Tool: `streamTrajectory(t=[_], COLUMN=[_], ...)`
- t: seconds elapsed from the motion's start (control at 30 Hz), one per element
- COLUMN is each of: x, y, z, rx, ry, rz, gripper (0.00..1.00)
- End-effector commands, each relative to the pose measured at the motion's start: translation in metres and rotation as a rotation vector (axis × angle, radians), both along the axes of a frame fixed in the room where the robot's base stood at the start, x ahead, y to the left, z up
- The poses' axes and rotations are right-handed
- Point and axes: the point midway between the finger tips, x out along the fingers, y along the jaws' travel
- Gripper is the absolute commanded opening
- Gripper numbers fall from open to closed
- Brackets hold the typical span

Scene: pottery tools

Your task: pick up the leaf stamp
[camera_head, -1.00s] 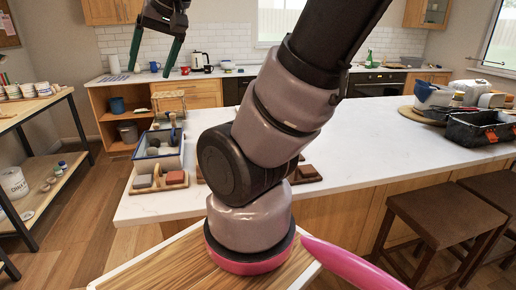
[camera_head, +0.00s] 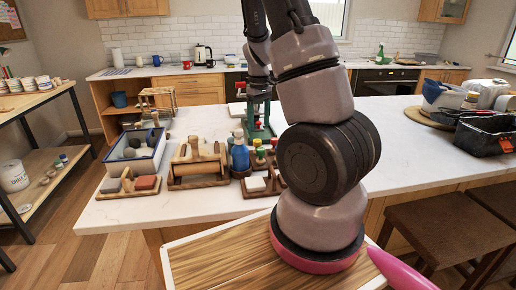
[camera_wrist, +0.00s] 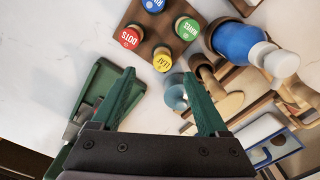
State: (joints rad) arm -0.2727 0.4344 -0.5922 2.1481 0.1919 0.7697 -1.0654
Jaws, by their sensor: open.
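The leaf stamp (camera_wrist: 163,60) has a round yellow top marked LEAF and stands in a wooden holder (camera_wrist: 150,44) with red DOTS, blue and green WAVES stamps. In the wrist view it lies just beyond and between my green fingertips. My gripper (camera_wrist: 160,76) is open and empty, pointing down above the counter. In the head view my gripper (camera_head: 258,112) is over the counter, behind the group of stamps; I cannot single out the leaf stamp there.
A blue bottle (camera_wrist: 238,44) with a white cap stands right of the holder in the wrist view. Wooden tools (camera_wrist: 222,98) lie close to the right finger. A green tray (camera_wrist: 98,88) is at the left. Bare white counter (camera_wrist: 60,50) lies at upper left.

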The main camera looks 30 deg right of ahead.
Motion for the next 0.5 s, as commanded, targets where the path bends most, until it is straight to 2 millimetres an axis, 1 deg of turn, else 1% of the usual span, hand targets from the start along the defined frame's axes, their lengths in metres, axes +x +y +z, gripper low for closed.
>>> streamTrajectory(t=[0.03, 0.2, 0.43, 0.5], x=[-0.001, -0.001, 0.000, 0.000], y=[0.000, 0.000, 0.001, 0.002], z=[-0.010, -0.036, -0.054, -0.064], rx=[-0.001, 0.001, 0.000, 0.000], ry=[0.007, 0.005, 0.003, 0.005], rz=[0.000, -0.001, -0.002, -0.001], gripper=[0.77, 0.77, 0.77, 0.77])
